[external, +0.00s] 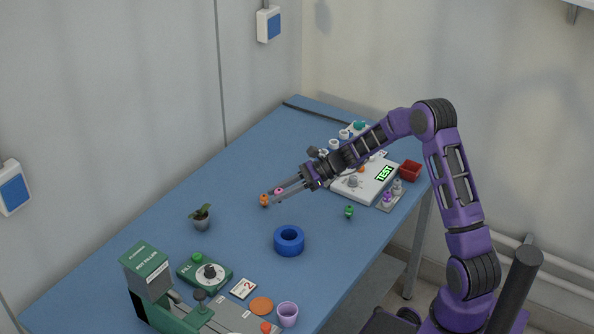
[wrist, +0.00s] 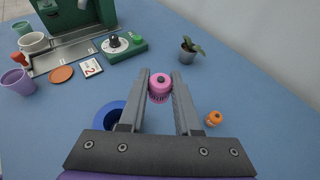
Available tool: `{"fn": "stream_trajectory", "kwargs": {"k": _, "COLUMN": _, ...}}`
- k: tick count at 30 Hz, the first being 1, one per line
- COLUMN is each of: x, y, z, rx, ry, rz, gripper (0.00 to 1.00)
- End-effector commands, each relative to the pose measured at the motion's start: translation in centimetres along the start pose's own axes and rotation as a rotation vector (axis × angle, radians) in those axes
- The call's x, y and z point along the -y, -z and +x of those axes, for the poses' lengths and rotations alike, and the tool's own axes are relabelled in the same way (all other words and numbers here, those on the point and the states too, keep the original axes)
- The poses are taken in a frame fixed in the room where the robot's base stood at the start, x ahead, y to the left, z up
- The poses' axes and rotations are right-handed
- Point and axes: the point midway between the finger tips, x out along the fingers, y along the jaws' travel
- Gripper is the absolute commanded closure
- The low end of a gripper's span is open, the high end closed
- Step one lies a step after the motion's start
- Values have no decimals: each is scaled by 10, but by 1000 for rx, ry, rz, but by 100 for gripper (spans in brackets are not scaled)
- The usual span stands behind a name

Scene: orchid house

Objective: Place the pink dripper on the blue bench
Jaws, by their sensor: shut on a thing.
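The pink dripper (wrist: 159,87) is between the two fingertips of my gripper (wrist: 160,92) in the wrist view. My gripper is shut on it. In the external view the pink dripper (external: 279,191) shows at the tip of my gripper (external: 285,189), over the middle of the blue bench (external: 185,265). I cannot tell whether its base touches the bench. An orange dripper (external: 264,200) stands on the bench just left of it, and it also shows to the right of my gripper in the wrist view (wrist: 214,118).
A blue ring (external: 289,240), a potted plant (external: 201,217) and a green dripper (external: 349,212) stand around. A green pot filler (external: 150,285), dial box (external: 205,273) and purple cup (external: 288,314) are at the near end. A white test device (external: 365,185) is beyond my gripper.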

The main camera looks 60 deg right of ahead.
Motion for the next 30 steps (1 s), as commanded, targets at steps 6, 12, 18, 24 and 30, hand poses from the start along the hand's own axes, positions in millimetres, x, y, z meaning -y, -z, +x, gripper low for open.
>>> {"fn": "stream_trajectory", "kwargs": {"k": 6, "x": -108, "y": -8, "z": 46, "rx": -2, "ry": -230, "rz": -92, "gripper": 100}}
{"fn": "stream_trajectory", "kwargs": {"k": 12, "x": -176, "y": -10, "z": 61, "rx": -3, "ry": -365, "rz": -152, "gripper": 100}}
{"fn": "stream_trajectory", "kwargs": {"k": 18, "x": -201, "y": -2, "z": 68, "rx": -3, "ry": -415, "rz": -170, "gripper": 100}}
{"fn": "stream_trajectory", "kwargs": {"k": 24, "x": -203, "y": 34, "z": 82, "rx": -3, "ry": -419, "rz": -169, "gripper": 100}}
{"fn": "stream_trajectory", "kwargs": {"k": 30, "x": -201, "y": 50, "z": 89, "rx": -3, "ry": -416, "rz": -173, "gripper": 100}}
